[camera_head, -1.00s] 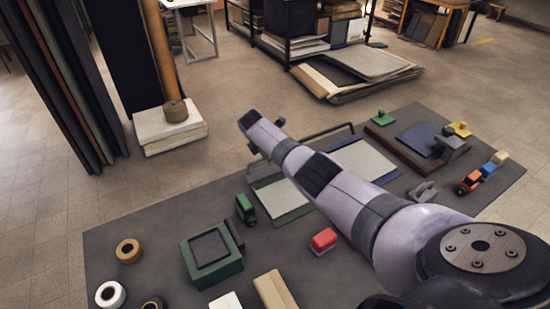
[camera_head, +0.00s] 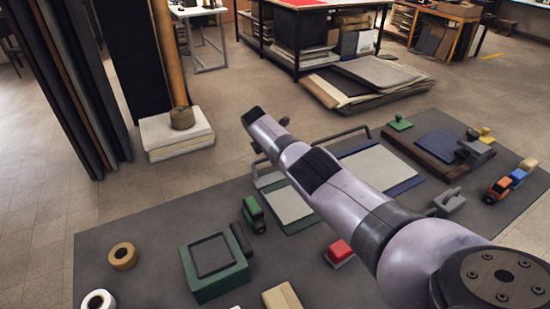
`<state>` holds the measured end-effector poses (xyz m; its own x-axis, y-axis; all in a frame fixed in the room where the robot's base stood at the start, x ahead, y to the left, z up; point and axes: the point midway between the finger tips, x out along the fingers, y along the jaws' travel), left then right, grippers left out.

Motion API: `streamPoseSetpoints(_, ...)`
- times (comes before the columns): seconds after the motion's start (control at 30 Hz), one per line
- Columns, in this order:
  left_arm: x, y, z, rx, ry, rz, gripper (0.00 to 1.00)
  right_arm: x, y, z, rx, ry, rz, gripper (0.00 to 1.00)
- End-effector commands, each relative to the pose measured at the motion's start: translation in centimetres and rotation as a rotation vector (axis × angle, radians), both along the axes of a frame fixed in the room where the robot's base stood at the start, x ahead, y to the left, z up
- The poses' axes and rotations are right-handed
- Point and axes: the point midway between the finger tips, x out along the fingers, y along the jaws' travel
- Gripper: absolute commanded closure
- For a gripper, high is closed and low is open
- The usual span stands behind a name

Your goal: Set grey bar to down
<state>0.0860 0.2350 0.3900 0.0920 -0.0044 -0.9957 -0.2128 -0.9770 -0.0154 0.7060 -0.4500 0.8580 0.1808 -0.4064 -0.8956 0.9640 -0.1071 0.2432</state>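Two boards lie side by side on the dark mat: a pale board with a green edge (camera_head: 290,205) and a pale board with a blue edge (camera_head: 382,164). A dark grey bar (camera_head: 343,137) stands raised at the back of the blue-edged board. A lighter grey bar (camera_head: 268,181) shows at the left of the green-edged board, partly hidden by my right arm. My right arm reaches in from the lower right across both boards. A small dark part (camera_head: 257,147) at its far end may be my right gripper; its fingers cannot be made out. My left gripper is out of view.
A green block (camera_head: 214,289), a green toy vehicle (camera_head: 254,214), a red block (camera_head: 339,252) and tape rolls (camera_head: 123,256) lie around the boards. A brown tray (camera_head: 408,147) and a grey handled tool (camera_head: 449,202) are at the right.

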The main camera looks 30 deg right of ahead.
Motion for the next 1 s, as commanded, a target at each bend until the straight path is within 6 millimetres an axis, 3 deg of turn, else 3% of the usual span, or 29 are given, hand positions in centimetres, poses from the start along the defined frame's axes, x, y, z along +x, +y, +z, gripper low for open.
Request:
streamPoseSetpoints(0.87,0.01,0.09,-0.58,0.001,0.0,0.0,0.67,0.13,0.16,-0.62,0.001,-0.006,0.005,1.0)
streamPoseSetpoints(0.9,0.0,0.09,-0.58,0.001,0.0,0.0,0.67,0.14,0.16,-0.63,0.001,-0.006,0.005,0.86)
streamPoseSetpoints(1.0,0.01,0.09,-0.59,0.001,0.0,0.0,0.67,0.11,0.14,-0.65,0.002,-0.005,0.004,0.79)
